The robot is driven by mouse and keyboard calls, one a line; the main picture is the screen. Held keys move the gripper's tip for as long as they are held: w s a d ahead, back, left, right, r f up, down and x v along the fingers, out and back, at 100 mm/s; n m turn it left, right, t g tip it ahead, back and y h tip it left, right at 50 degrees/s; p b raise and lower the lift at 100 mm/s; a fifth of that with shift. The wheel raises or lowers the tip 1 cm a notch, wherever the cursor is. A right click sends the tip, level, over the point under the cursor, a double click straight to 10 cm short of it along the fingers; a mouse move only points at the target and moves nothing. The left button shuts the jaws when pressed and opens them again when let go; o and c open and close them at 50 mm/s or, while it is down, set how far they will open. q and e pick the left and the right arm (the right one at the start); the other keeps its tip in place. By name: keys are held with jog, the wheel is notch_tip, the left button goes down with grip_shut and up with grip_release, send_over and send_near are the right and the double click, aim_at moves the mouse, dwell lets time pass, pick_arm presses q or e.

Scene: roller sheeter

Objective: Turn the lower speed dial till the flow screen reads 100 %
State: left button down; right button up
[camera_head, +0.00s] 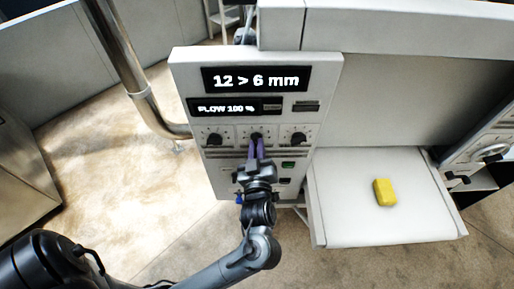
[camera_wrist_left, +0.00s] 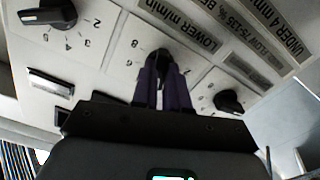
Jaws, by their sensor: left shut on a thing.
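The flow screen (camera_head: 227,108) is on the control panel and reads "FLOW 100 %". The lower speed dial (camera_head: 256,137) is the middle one of three black dials in a row below the screens. In the left wrist view the same dial (camera_wrist_left: 160,58) sits under a "LOWER m/min" label. My left gripper (camera_head: 257,143), with purple fingers, is shut on this dial, and the fingers hide much of its knob. In the left wrist view the left gripper (camera_wrist_left: 162,72) points straight at the dial. My right gripper is not in view.
A larger screen (camera_head: 256,79) above reads "12 > 6 mm". Other dials flank the held one, left (camera_head: 214,139) and right (camera_head: 298,138). Switches lie below. A yellow block (camera_head: 384,192) rests on the white table (camera_head: 345,225) at right. Open floor is at left.

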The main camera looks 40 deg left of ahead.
pick_arm(q)
jog(key=c, duration=1.1)
grip_release()
jog(key=shift+c, duration=0.2)
jog(key=b+v, duration=0.1)
jog(key=v, duration=0.6)
jog(key=shift+s+d, duration=0.15)
jog(key=shift+s, duration=0.1)
